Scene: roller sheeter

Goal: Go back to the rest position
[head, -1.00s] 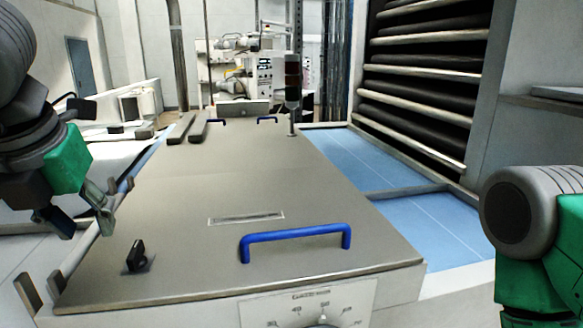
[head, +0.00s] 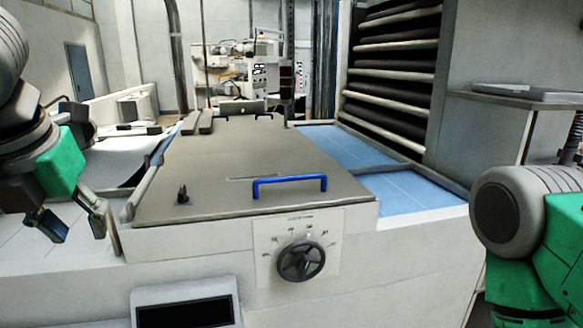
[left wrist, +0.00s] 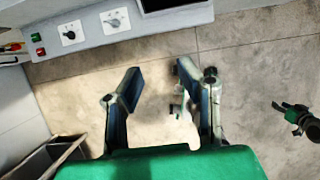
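My left gripper (head: 75,226) hangs at the left of the head view, in front of the sheeter's left corner and apart from it. Its two fingers are spread with nothing between them. The left wrist view shows the same open fingers (left wrist: 161,88) above bare floor. My right arm shows at the right edge of the head view, but its gripper is out of the picture. The roller sheeter's grey cover (head: 225,165) is closed, with a blue handle (head: 289,182) near its front edge. A black handwheel (head: 301,261) is on the front face.
A dark display (head: 186,313) stands low in front of the machine. Blue panels (head: 405,190) and a rack of dark rollers (head: 393,75) are at the right. A shelf (head: 515,97) juts out beyond them. The tiled floor (left wrist: 260,65) looks largely clear below the left gripper.

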